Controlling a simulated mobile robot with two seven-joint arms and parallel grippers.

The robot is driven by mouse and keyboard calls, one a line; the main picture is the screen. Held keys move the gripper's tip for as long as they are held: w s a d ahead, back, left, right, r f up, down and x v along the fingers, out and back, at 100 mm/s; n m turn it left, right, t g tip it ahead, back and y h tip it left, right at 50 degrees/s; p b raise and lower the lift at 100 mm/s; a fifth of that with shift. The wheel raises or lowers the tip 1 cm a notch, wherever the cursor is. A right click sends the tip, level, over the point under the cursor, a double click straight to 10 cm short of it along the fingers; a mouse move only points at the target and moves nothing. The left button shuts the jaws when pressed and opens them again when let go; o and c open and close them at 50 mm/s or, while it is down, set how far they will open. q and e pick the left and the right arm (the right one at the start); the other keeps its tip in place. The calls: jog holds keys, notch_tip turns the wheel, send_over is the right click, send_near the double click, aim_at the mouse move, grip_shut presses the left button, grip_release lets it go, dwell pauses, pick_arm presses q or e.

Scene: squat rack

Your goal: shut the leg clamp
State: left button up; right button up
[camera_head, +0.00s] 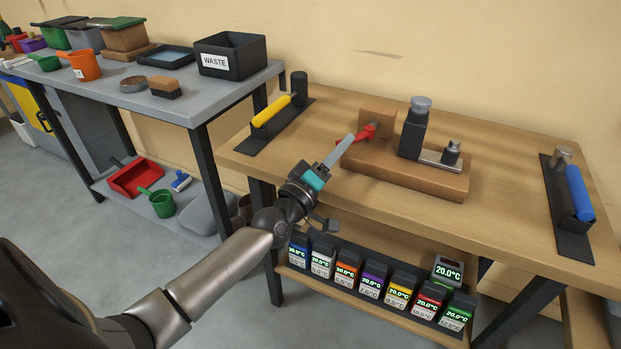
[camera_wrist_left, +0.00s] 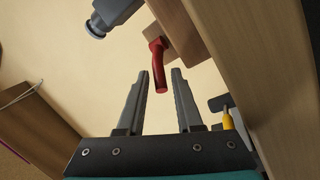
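The leg clamp has a wooden base (camera_head: 405,176) on the bench, with a wooden block (camera_head: 377,117) at its left end and a dark upright post (camera_head: 413,132) with a grey cap. A red handle (camera_head: 366,132) juts from the block toward my left gripper (camera_head: 351,139). In the left wrist view, the red handle (camera_wrist_left: 158,62) hangs down with its end between the tips of my open left gripper (camera_wrist_left: 160,82). Gaps show on both sides of the handle, so the fingers are not closed on it. My right gripper is in neither view.
A yellow-handled tool (camera_head: 272,110) lies on a black mat at left, and a blue-handled one (camera_head: 579,192) at right. Several small display boxes (camera_head: 372,281) line the shelf below. A grey table with a WASTE bin (camera_head: 231,56) stands at left. The bench front is clear.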

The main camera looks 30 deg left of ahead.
pick_arm(q)
jog(key=p+v, duration=0.1)
jog(key=v, duration=1.2)
jog(key=shift+p, duration=0.35)
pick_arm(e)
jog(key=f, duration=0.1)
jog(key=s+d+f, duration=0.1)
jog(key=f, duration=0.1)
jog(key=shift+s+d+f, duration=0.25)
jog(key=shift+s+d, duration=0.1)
pick_arm(q)
jog(key=shift+c, duration=0.2)
